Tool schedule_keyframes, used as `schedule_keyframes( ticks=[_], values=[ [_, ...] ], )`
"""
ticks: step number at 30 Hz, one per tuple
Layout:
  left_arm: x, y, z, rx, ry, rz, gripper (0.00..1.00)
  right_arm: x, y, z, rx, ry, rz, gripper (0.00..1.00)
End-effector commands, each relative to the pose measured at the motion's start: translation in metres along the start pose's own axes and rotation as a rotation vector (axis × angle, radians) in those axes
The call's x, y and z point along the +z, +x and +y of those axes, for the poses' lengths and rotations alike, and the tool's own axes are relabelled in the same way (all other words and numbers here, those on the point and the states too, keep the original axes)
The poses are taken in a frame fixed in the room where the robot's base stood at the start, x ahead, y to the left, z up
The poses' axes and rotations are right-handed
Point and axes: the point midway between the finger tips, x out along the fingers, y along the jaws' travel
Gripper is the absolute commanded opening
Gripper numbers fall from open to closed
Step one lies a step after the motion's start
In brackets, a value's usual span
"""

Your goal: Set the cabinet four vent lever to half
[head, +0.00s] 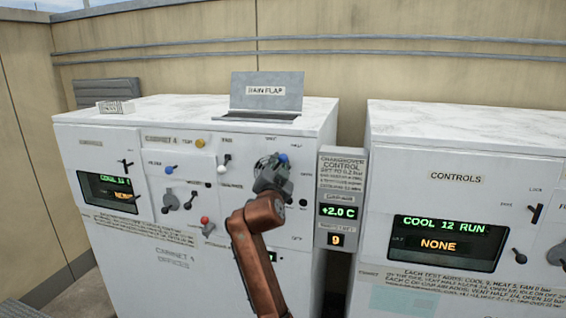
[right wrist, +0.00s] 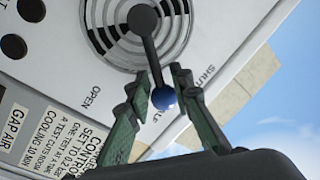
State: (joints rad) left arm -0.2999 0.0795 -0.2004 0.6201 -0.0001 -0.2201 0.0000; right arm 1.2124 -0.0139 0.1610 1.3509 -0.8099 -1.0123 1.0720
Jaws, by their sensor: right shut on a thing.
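The cabinet four unit (head: 125,255) stands at the left in the head view, with a round vent grille at its upper right. The vent lever (right wrist: 147,50) is a dark arm with a blue ball knob (right wrist: 163,98). It slants between the OPEN and SHUT marks, with its knob by the partly covered HALF mark. The knob also shows in the head view (head: 283,158). My right gripper (right wrist: 160,85) is shut on the knob, one finger on either side; in the head view it covers part of the grille (head: 262,163). My left gripper is out of view.
A RAIN FLAP plate (head: 266,92) stands on cabinet four's top. Several coloured levers sit left of the vent.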

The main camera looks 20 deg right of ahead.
Motion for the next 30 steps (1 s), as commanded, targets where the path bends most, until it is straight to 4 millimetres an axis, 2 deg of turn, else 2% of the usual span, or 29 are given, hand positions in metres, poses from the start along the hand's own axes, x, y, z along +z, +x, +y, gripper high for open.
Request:
schedule_keyframes(
  ticks=[5, 6, 13, 21, 23, 26, 30],
  values=[
    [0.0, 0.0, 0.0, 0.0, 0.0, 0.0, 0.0, -0.005, 0.0, -0.001, -0.003, 0.001, 0.007, 0.0],
    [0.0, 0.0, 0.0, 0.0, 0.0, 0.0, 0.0, -0.005, 0.0, -0.001, -0.003, 0.001, 0.008, 0.22],
    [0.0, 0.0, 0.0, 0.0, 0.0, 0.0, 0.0, -0.003, 0.0, -0.001, -0.002, 0.0, 0.004, 0.37],
    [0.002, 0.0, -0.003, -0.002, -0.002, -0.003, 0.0, -0.001, -0.001, -0.001, -0.002, -0.001, 0.002, 0.38],
    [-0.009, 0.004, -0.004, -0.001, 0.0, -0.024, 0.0, -0.001, -0.003, -0.002, -0.003, -0.001, 0.002, 0.38],
    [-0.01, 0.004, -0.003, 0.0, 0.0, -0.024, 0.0, -0.001, -0.012, -0.002, -0.005, -0.001, 0.003, 0.38],
    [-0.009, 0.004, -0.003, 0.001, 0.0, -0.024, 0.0, -0.001, -0.038, -0.002, -0.006, 0.003, 0.001, 0.38]
  ],
)
